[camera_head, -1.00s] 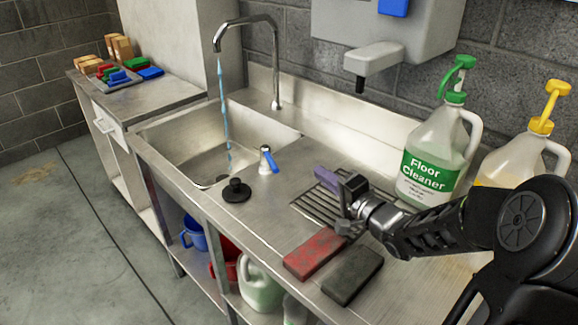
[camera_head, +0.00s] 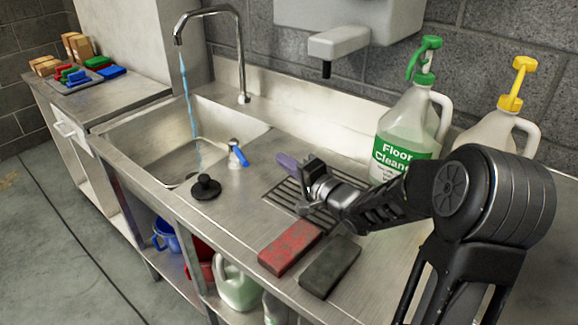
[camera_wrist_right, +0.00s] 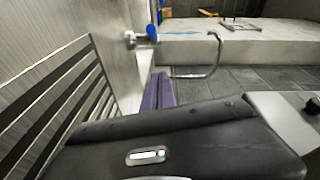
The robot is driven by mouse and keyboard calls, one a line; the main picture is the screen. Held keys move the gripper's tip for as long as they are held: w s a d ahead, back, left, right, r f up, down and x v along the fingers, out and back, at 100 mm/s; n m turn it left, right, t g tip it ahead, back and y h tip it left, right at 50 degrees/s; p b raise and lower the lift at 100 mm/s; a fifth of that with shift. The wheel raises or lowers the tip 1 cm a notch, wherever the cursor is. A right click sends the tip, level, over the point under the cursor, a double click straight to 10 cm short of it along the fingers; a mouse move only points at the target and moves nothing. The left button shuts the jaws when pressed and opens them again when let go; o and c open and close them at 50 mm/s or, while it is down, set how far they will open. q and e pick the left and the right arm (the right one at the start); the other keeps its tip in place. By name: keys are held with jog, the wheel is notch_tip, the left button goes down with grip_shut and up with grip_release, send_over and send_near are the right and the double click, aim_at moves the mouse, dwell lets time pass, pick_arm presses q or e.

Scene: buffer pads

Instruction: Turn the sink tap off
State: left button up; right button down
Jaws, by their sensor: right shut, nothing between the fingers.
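The chrome tap (camera_head: 241,55) arches over the sink (camera_head: 215,125), and a blue-looking stream of water (camera_head: 187,95) runs from its spout. The tap's blue lever (camera_head: 239,156) sits on a white base on the counter at the sink's right edge, pointing towards the lower right. My right gripper (camera_head: 282,161) is shut and empty, its purple fingers over the drain grooves, a short gap to the right of the lever. In the right wrist view the purple fingers (camera_wrist_right: 158,92) point up towards the blue lever (camera_wrist_right: 152,32), apart from it. My left gripper is out of view.
A black plug (camera_head: 205,187) lies at the sink's front rim. A red pad (camera_head: 289,248) and a dark pad (camera_head: 330,266) lie below my right gripper. A floor cleaner jug (camera_head: 405,135) and a yellow-topped jug (camera_head: 497,130) stand behind my right arm.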

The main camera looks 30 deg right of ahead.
aim_at(239, 155)
jog(key=w, duration=0.3)
jog(key=w+a, duration=0.1)
jog(key=w, duration=0.1)
jog(key=shift+w+f, duration=0.15)
jog(key=shift+w, duration=0.15)
jog(key=a, duration=0.1)
jog(key=w+a, duration=0.1)
jog(key=a, duration=0.1)
jog(key=shift+f+p, duration=0.2)
jog(key=shift+p, duration=0.1)
jog(key=shift+a+f, duration=0.2)
jog(key=shift+a, duration=0.2)
